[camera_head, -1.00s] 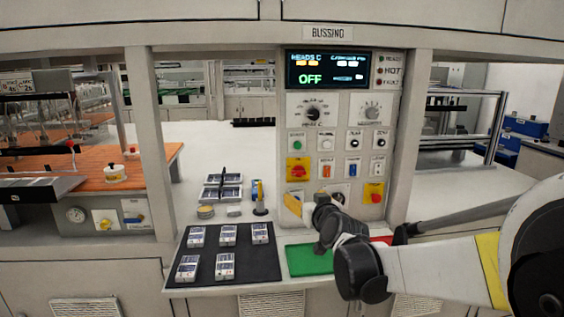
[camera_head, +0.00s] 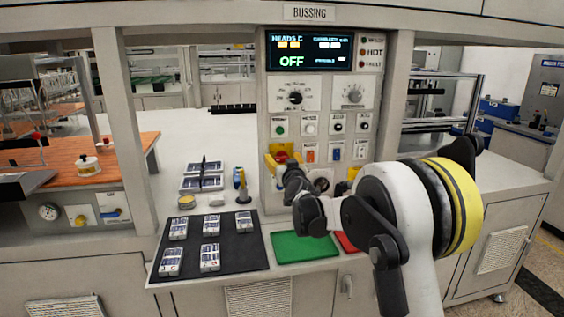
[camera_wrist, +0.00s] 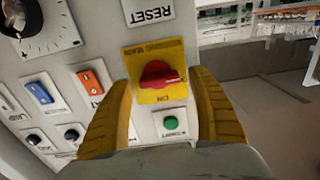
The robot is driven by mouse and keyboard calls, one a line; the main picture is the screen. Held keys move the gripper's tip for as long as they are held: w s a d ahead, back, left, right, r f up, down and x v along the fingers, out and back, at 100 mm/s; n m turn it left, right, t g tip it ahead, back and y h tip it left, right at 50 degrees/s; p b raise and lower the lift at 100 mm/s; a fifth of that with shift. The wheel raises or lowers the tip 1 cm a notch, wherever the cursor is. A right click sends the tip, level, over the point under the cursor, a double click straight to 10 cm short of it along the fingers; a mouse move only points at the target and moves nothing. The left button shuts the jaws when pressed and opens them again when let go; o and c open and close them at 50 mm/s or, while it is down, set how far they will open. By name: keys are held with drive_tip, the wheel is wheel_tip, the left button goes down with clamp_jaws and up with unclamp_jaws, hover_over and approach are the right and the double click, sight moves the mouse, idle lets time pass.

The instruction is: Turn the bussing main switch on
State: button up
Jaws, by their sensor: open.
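The bussing main switch (camera_wrist: 160,75) is a red rotary knob on a yellow plate, on the panel under the BUSSING sign. I cannot tell whether the fingers touch the panel. In the head view my gripper (camera_head: 283,165) is at the switch and partly covers it. The panel display (camera_head: 310,51) reads OFF in green.
Around the switch are a green button (camera_wrist: 171,123), an orange rocker (camera_wrist: 90,80), a blue rocker (camera_wrist: 40,92) and a large dial (camera_wrist: 22,15). Below the panel, a black mat (camera_head: 212,255) holds several small labelled parts beside a green mat (camera_head: 303,247).

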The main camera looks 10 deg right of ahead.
drive_tip(key=shift+w, duration=0.4)
drive_tip(key=shift+r, duration=0.1)
drive_tip(key=c, duration=1.2)
drive_tip(key=shift+m, duration=0.3)
drive_tip(key=m+p, duration=0.1)
drive_tip(key=m, duration=0.2)
drive_tip(key=shift+d+r, duration=0.1)
drive_tip(key=m+p, duration=0.1)
drive_tip(key=m, duration=0.4)
drive_tip(key=shift+d+p, duration=0.15)
drive_tip(key=shift+p, duration=0.15)
drive_tip(key=m, duration=0.4)
drive_tip(key=shift+d+m+p, duration=0.1)
drive_tip(key=shift+m+p, duration=0.2)
drive_tip(key=m, duration=0.4)
drive_tip(key=shift+d+f+m, duration=0.1)
drive_tip(key=shift+f+m, duration=0.15)
drive_tip(key=shift+m, duration=0.05)
